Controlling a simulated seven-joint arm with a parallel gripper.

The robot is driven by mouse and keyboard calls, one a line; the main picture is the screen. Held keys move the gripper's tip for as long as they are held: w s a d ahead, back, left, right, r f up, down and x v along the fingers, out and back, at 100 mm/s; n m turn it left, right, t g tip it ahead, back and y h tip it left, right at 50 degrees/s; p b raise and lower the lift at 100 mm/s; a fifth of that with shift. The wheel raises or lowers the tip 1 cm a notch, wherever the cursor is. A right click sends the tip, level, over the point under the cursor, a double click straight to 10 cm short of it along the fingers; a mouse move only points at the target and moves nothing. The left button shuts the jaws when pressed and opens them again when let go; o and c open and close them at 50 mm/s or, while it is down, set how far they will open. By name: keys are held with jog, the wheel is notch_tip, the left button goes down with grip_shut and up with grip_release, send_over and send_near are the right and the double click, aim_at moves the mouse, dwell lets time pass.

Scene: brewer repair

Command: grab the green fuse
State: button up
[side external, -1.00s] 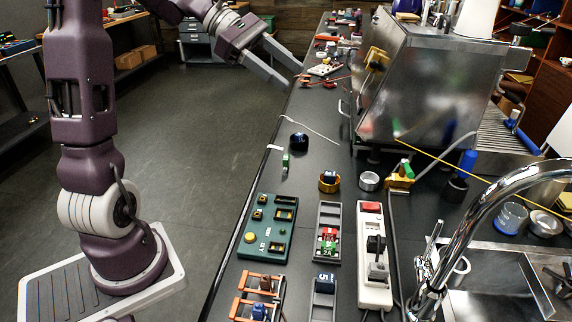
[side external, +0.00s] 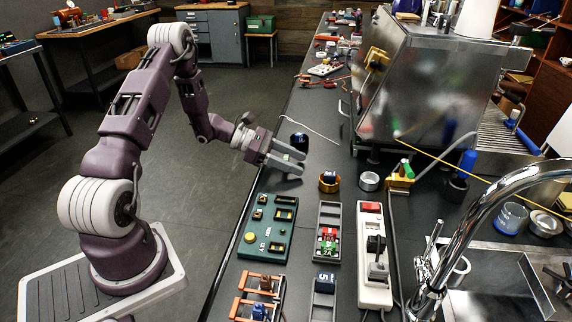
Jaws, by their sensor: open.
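A green fuse (side external: 328,249) sits in the grey holder (side external: 319,262) on the bench, just in front of a red fuse (side external: 329,234). My gripper (side external: 301,162) is open over the bench, behind and to the left of that holder, with its fingers pointing right. Nothing is visibly held.
A green panel (side external: 265,249) with a yellow button lies left of the holder, and a white power strip (side external: 374,286) lies right. A dark round object (side external: 299,141) is just behind my gripper. A brass-coloured ring (side external: 329,186) with a blue piece is to the right. The steel machine (side external: 420,85) stands behind.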

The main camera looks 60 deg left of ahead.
jog(key=shift+w+d+f, duration=0.1)
jog(key=shift+w+d, duration=0.1)
grip_shut()
